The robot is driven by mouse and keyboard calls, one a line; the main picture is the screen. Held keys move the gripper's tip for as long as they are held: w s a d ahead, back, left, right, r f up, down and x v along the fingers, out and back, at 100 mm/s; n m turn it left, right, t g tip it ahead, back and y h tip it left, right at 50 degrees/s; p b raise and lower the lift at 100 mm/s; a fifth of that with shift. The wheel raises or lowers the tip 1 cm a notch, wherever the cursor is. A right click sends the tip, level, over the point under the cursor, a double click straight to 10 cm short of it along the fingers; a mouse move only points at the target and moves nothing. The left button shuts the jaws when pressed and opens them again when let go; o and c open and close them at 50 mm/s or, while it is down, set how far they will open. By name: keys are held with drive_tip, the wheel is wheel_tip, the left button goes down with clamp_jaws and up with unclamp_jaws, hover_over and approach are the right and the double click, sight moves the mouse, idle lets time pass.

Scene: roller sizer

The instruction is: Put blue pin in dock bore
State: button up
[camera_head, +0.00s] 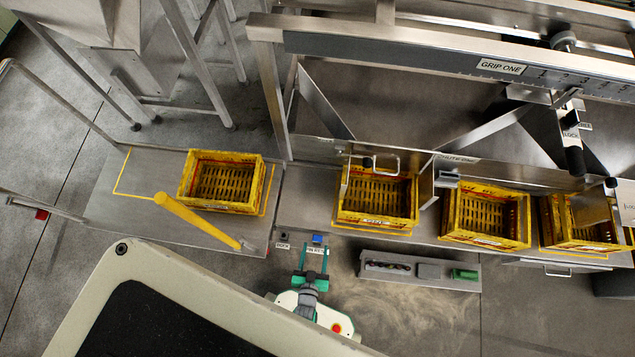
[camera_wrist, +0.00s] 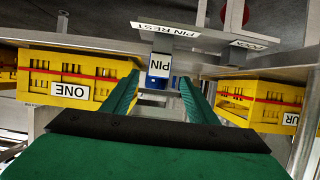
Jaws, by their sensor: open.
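The blue pin (camera_head: 318,239) stands at the edge of the steel table, by the PIN REST label. In the wrist view the blue pin (camera_wrist: 158,82) shows beneath a white PIN tag, in line with the gap between my fingers. My gripper (camera_head: 314,252) is open, its two green fingers pointing at the pin from the front; in the wrist view its fingers (camera_wrist: 160,88) flank the pin's blue part, and I cannot tell whether the tips reach it. The dock (camera_head: 284,236) is a small dark block just left of the pin, above its label.
Several yellow crates stand along the table, one at left (camera_head: 183,190) and one right of the pin (camera_head: 344,207). A grey tool tray (camera_head: 420,280) is right of my gripper. Floor beyond it is clear.

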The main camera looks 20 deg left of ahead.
sight(317, 242)
drive_tip(key=x, duration=0.5)
drive_tip(key=shift+w+d, duration=0.15)
drive_tip(key=shift+w+a+f, duration=0.2)
drive_tip(key=shift+w+a, duration=0.05)
drive_tip(key=shift+w, duration=0.15)
drive_tip(key=c, duration=1.1)
